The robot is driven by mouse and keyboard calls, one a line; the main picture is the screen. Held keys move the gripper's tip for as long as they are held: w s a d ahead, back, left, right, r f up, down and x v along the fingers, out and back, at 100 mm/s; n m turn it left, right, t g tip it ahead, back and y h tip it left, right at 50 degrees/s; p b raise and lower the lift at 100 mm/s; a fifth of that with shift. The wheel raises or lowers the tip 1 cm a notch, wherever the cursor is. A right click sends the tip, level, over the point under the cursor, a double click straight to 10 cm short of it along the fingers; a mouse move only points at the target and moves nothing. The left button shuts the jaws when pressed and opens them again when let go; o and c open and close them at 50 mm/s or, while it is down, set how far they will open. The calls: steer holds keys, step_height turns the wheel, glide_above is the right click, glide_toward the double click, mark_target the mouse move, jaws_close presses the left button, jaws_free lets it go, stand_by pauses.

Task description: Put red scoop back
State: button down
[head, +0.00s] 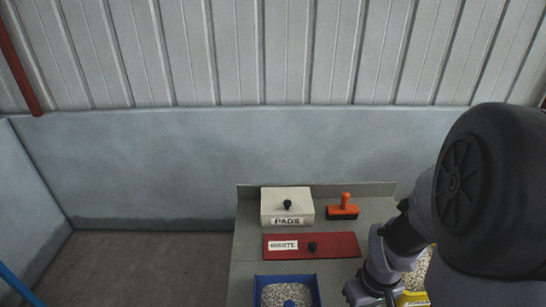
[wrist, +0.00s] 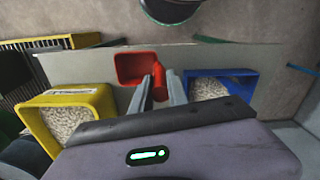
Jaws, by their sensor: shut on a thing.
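The red scoop (wrist: 135,67) shows in the wrist view, upper middle, with its open pan to the left and its handle (wrist: 159,80) pointing toward me. My gripper (wrist: 156,86) is shut on the handle, with one grey finger on each side. The scoop is empty as far as I see. It appears over the grey bench between the yellow bin and the blue bin; I cannot tell whether it touches the surface. In the head view the scoop and fingertips are not visible; my arm fills the right side.
A yellow bin (wrist: 104,101) and a blue bin (wrist: 236,77), also in the head view (head: 318,285), hold pale granules. On the bench (head: 245,240) are a PADS box (head: 300,202), a red WASTE lid (head: 340,246) and an orange-handled brush (head: 343,210). A wall stands behind.

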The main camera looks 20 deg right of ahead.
steer(key=w+d+f+b, duration=0.1)
steer(key=w+f+b, duration=0.2)
steer(key=w, duration=0.3)
steer(key=shift+w+d+f, duration=0.25)
steer(key=shift+w+f, duration=0.1)
steer(key=shift+f, duration=0.55)
steer(key=shift+f+b, duration=0.2)
steer(key=shift+b, duration=0.15)
steer(key=c, duration=1.3)
jaws_free()
